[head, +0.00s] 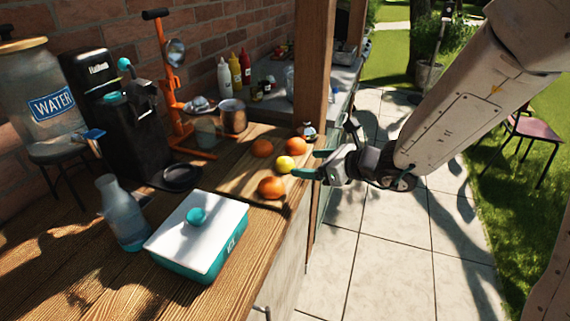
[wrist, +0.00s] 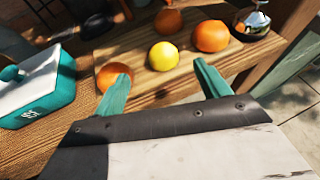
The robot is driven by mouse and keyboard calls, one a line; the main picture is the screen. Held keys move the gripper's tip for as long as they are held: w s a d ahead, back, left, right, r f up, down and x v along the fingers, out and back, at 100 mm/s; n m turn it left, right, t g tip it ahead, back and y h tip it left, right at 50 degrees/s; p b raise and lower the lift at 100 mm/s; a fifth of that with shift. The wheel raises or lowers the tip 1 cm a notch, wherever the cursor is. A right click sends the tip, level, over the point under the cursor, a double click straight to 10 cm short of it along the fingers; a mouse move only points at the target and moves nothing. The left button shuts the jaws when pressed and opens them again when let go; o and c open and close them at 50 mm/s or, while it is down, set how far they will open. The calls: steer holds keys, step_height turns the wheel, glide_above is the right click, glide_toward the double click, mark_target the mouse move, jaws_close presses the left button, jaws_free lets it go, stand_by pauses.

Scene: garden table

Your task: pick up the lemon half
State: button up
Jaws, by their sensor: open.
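The lemon half (head: 284,164) is small and yellow and rests on a wooden board among several oranges. It also shows in the wrist view (wrist: 163,56), beyond and between my fingertips. My gripper (head: 308,163) has teal fingers. It is open and empty, to the right of the lemon half in the head view, apart from it as far as I can tell. In the wrist view the two fingers (wrist: 160,80) are spread wide. The left finger overlaps the nearest orange (wrist: 114,77) in the picture; I cannot tell whether they touch.
Oranges lie close around the lemon half, one in front (head: 271,187) and one behind (head: 262,148). A wooden post (head: 315,70) rises behind my gripper. A teal ice box with a white lid (head: 205,225) and a bottle (head: 122,215) stand at the front left.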

mark_target(291, 163)
steer(key=x, duration=0.8)
steer(key=shift+d+f, duration=0.25)
steer(key=c, duration=1.1)
